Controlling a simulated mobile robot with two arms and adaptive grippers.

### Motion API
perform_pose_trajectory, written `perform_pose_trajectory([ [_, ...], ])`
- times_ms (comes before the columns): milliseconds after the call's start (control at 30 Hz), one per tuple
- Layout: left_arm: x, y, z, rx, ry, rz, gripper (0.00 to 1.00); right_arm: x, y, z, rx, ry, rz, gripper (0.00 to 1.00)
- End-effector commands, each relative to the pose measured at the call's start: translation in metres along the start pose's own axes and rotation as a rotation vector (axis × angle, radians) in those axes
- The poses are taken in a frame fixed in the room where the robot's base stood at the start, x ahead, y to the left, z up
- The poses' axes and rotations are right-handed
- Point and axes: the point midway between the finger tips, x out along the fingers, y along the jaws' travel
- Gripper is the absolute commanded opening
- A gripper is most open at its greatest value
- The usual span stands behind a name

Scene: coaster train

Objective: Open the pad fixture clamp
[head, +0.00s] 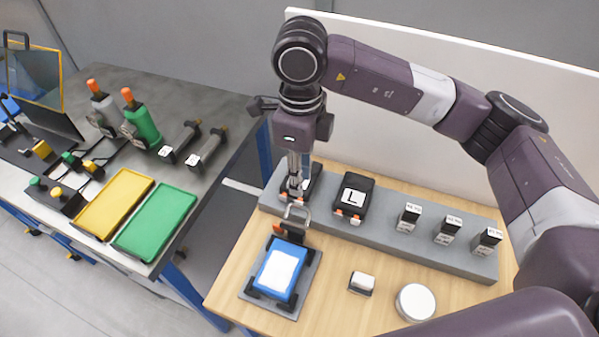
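The pad fixture (252,284) is a grey plate with black corner stops on the wooden table. A blue block (266,272) with a white pad (281,270) on top sits in it. The clamp (296,214) is at the fixture's back edge, with a metal loop and orange parts. My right gripper (294,184) points down just behind the clamp, over the grey rack. Its fingers look close together, but their gap and any contact with the clamp are unclear. My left gripper is not in view.
The grey rack (385,240) holds a black "L" unit (353,199) and several small labelled blocks. A small white-topped block (362,283) and a round white-topped item (415,302) stand right of the fixture. Yellow (114,203) and green (155,222) trays lie on the left bench.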

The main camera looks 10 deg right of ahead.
Motion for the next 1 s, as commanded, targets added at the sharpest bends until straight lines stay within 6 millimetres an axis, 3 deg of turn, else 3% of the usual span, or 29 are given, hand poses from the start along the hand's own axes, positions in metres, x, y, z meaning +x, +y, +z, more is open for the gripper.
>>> perform_pose_trajectory([
  [100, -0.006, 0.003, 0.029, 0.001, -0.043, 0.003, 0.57, 0.007, 0.001, -0.001, 0.000, 0.003, 0.003, 0.24],
  [300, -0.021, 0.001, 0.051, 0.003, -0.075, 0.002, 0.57, 0.037, 0.001, -0.001, 0.002, 0.005, 0.004, 0.24],
  [467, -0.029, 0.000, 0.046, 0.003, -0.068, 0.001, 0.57, 0.061, 0.000, -0.001, 0.002, 0.003, 0.003, 0.24],
  [733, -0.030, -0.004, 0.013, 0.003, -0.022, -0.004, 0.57, 0.078, 0.000, 0.000, 0.000, 0.001, 0.001, 0.24],
  [900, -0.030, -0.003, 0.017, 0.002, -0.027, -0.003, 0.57, 0.078, 0.000, 0.000, 0.000, 0.000, 0.000, 0.24],
  [1000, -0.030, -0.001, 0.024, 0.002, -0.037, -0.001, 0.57, 0.078, 0.000, 0.000, 0.000, 0.000, 0.000, 0.14],
])
